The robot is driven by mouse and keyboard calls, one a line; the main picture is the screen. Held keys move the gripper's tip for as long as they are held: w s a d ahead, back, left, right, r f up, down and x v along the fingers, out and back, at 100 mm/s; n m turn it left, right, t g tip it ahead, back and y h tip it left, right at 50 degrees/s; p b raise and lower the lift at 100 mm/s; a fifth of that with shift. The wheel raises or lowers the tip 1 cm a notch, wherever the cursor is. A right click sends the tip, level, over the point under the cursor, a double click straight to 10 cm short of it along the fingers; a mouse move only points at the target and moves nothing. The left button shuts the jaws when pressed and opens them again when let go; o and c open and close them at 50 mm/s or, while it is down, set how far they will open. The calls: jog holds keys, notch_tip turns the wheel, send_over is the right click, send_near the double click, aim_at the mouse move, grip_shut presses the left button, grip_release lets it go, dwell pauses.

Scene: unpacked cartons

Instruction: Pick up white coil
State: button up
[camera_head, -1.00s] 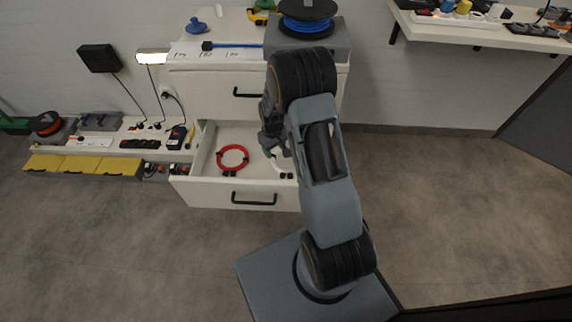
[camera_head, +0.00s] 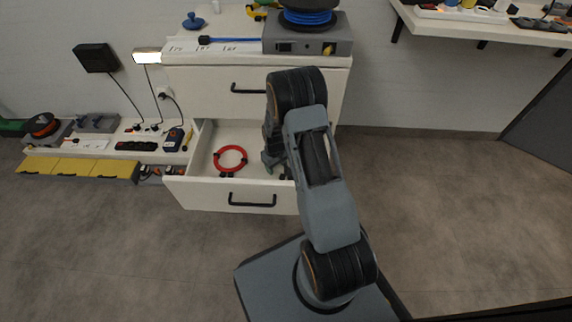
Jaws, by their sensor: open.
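My gripper (camera_head: 269,164) reaches down into the open drawer (camera_head: 200,196), its jaws open. It is at the drawer's right part, where the white coil lies. The arm and gripper hide nearly all of the white coil. Only small dark bits, likely its ties, show just right of the fingers. I cannot tell whether the fingers touch the coil or stand around it. A red coil (camera_head: 217,164) with dark ties lies in the drawer to the left of my gripper, apart from it.
The cabinet top holds a grey box (camera_head: 308,44) with a blue spool (camera_head: 307,18) and a blue rod (camera_head: 228,40). A low shelf with yellow-fronted bins (camera_head: 73,168) stands at the left. A wall shelf (camera_head: 485,33) hangs upper right. The floor at right is clear.

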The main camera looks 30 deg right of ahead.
jog(key=shift+f, duration=0.15)
grip_shut()
dwell(0.4)
